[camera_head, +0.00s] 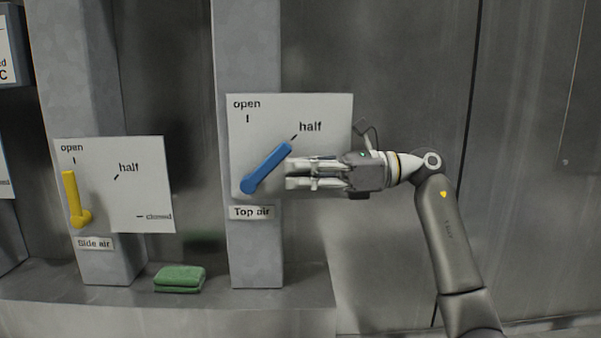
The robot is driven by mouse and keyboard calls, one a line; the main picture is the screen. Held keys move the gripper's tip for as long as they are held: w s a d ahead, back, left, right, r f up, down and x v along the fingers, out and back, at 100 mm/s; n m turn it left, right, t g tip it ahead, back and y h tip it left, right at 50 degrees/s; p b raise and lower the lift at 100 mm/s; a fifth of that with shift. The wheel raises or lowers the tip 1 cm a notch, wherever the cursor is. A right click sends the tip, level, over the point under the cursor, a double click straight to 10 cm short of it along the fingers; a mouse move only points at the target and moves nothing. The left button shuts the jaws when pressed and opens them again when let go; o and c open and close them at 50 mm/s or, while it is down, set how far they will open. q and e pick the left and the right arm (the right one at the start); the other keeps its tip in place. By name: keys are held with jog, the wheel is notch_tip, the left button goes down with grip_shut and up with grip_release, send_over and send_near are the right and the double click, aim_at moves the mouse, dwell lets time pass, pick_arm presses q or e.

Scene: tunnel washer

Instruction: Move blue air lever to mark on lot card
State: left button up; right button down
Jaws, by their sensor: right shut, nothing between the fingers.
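The blue air lever (266,169) is on the panel labelled "Top air" (251,212). It is tilted up to the right, its tip near the "half" mark (294,138). The "open" mark (248,119) is at the panel's upper left. My right gripper (290,174) is shut and empty, its fingertips just right of the lever. I cannot tell whether they touch it. The gripper and wrist hide the panel's lower right part. No lot card can be made out clearly; a cut-off sign (6,55) stands at the left edge. My left gripper is out of view.
A yellow lever (73,200) stands nearly upright at "open" on the "Side air" panel (143,198) to the left. A folded green cloth (180,278) lies on the ledge (200,298) between the two posts. Open space lies before the grey wall at right.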

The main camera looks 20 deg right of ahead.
aim_at(288, 149)
jog(key=shift+r+h+p, duration=0.35)
jog(key=shift+r+h, duration=0.05)
jog(key=shift+r, duration=0.05)
jog(key=shift+w+a+r+p, duration=0.1)
jog(key=shift+a+r+p, duration=0.2)
jog(key=shift+r+p, duration=0.3)
jog(key=shift+w+a+r, duration=0.2)
jog(key=shift+a+r, duration=0.5)
jog(key=shift+r, duration=0.35)
jog(key=shift+w+a+r+p, duration=0.25)
jog(key=shift+a+r+p, duration=0.25)
jog(key=shift+a+r, duration=0.35)
jog(key=shift+a, duration=0.15)
jog(key=shift+f, duration=0.1)
